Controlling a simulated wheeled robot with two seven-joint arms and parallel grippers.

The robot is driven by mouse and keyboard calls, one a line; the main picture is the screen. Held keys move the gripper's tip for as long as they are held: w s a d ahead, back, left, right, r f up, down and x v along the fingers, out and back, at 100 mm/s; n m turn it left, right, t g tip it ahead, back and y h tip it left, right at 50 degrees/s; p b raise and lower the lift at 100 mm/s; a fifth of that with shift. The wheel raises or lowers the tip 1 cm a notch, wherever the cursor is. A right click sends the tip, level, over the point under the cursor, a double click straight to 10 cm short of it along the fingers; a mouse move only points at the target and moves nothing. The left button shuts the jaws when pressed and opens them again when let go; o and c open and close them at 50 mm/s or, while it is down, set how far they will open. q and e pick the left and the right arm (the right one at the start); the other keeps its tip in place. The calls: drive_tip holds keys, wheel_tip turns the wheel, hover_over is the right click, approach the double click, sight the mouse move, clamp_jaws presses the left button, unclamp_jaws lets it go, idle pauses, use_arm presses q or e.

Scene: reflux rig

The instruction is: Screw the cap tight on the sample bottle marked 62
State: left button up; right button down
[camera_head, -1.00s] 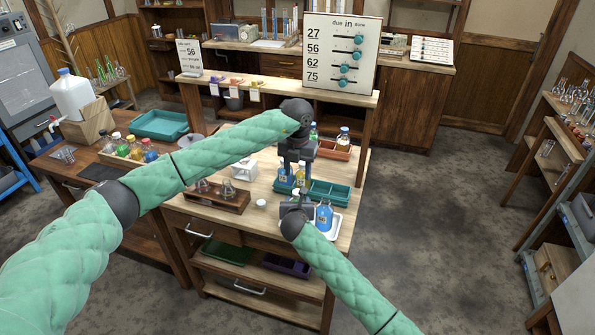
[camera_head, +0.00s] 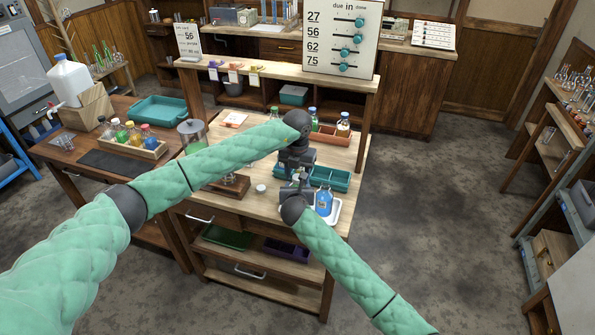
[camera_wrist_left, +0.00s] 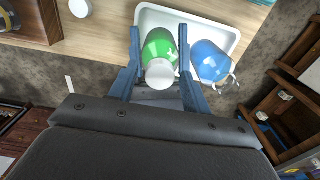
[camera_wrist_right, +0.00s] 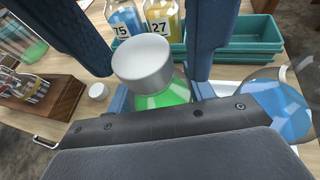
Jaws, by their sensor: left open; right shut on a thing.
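A green bottle (camera_wrist_right: 160,98) with a pale grey-white cap (camera_wrist_right: 142,62) stands between my grippers. My right gripper (camera_wrist_right: 160,95) is shut on its body. My left gripper (camera_wrist_left: 160,60) is open, its fingers on either side of the cap from above, with gaps visible. The green bottle (camera_wrist_left: 158,45) and its cap (camera_wrist_left: 159,74) also show in the left wrist view, over a white tray (camera_wrist_left: 226,32). The cap sits on the bottle's top; I cannot tell how tight. No number is readable on this bottle. In the head view both grippers (camera_head: 296,165) (camera_head: 297,190) hide it.
A white disc (camera_wrist_right: 98,92) lies on the table near a wooden rack (camera_wrist_right: 48,100).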

use_arm(q)
drive_tip(key=c, duration=1)
drive_tip(key=shift+m, duration=0.9)
drive_tip(key=o, duration=1.1)
drive_tip(key=shift+o, duration=0.2)
wheel_tip(320, 180, up, 12)
